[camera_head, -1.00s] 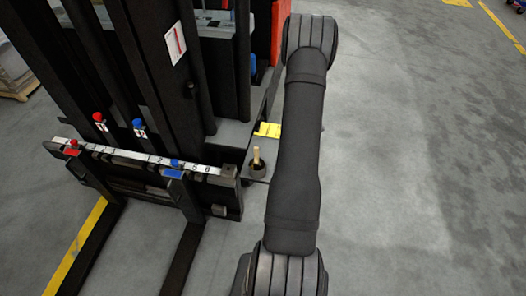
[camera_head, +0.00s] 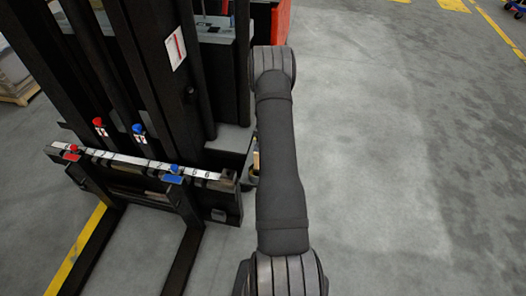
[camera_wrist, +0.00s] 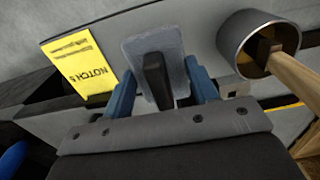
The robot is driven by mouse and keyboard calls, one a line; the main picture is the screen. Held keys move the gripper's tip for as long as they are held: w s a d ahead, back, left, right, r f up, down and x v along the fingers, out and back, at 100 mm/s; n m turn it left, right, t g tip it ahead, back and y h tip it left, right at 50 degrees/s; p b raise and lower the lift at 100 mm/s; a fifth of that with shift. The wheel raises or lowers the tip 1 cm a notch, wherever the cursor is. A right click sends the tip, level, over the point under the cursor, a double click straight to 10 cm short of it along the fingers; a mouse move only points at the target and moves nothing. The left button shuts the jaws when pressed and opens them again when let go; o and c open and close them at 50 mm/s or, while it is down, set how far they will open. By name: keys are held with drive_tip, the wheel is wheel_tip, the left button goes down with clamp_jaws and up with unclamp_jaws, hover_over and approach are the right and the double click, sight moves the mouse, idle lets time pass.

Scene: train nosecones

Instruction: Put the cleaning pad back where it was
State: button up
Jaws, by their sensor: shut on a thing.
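The cleaning pad (camera_wrist: 131,52) is a pale grey slab with a dark upright handle, in the middle of the wrist view. My gripper (camera_wrist: 161,86) has its blue fingers on either side of the pad's handle and is shut on it. The pad is over or on a grey plate; I cannot tell whether it touches. In the head view my own arm hides the gripper and the pad.
A yellow note reading "NOTCH 5" (camera_wrist: 80,66) lies left of the pad. A round metal cup (camera_wrist: 236,44) with a wooden handle (camera_wrist: 290,73) in it stands close on the right. The forklift's numbered rail (camera_head: 130,160) carries red and blue pieces.

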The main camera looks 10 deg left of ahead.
drive_tip(key=shift+w+a+f, duration=0.1)
drive_tip(key=shift+a+f, duration=0.3)
drive_tip(key=shift+f, duration=1.8)
drive_tip(key=o, duration=1)
drive_tip(key=shift+f, duration=0.1)
wheel_tip(320, 180, up, 12)
drive_tip(key=shift+r, duration=0.1)
